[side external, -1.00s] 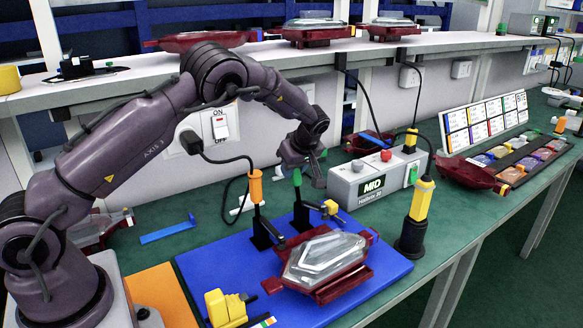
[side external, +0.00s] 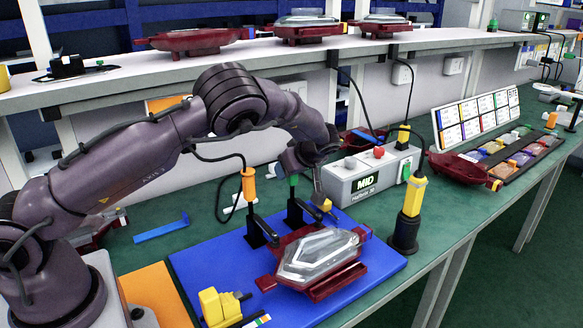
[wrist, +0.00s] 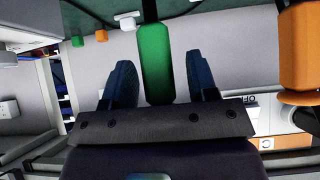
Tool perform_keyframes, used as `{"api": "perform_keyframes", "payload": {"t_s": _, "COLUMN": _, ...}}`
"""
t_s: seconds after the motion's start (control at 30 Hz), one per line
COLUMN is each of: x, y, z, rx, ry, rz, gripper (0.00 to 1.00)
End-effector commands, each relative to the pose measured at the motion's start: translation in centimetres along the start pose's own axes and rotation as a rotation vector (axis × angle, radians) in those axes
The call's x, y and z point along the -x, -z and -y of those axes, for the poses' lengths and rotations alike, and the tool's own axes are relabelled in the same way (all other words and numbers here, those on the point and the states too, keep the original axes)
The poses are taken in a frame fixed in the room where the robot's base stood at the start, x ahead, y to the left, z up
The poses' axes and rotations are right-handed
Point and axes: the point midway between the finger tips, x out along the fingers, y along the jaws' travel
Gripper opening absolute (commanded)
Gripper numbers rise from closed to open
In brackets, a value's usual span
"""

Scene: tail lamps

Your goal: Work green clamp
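The green clamp has an upright green handle (side external: 293,186) on a dark base, standing on the blue board (side external: 205,268) beside the lamp. A clear-lensed tail lamp with a dark red housing (side external: 322,256) lies on the board in front of the clamps.
An orange-handled clamp (side external: 248,186) stands just left of the green one; its orange handle (wrist: 301,45) shows in the wrist view. A grey MID tester box (side external: 366,184) stands close to the right.

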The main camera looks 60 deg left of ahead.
Motion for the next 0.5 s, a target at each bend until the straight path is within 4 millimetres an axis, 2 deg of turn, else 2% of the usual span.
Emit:
{"api": "perform_keyframes", "payload": {"t_s": 0.17, "x": 0.2, "y": 0.1, "z": 0.0, "rx": 0.001, "ry": -0.001, "rz": 0.000, "gripper": 0.53}}
{"api": "perform_keyframes", "payload": {"t_s": 0.27, "x": 1.1, "y": 0.1, "z": -0.1, "rx": 0.001, "ry": -0.004, "rz": 0.000, "gripper": 0.53}}
{"api": "perform_keyframes", "payload": {"t_s": 0.37, "x": 2.8, "y": 0.0, "z": -0.1, "rx": 0.000, "ry": -0.005, "rz": 0.001, "gripper": 0.53}}
{"api": "perform_keyframes", "payload": {"t_s": 0.5, "x": 6.0, "y": 0.0, "z": -0.1, "rx": 0.000, "ry": -0.006, "rz": 0.001, "gripper": 0.53}}
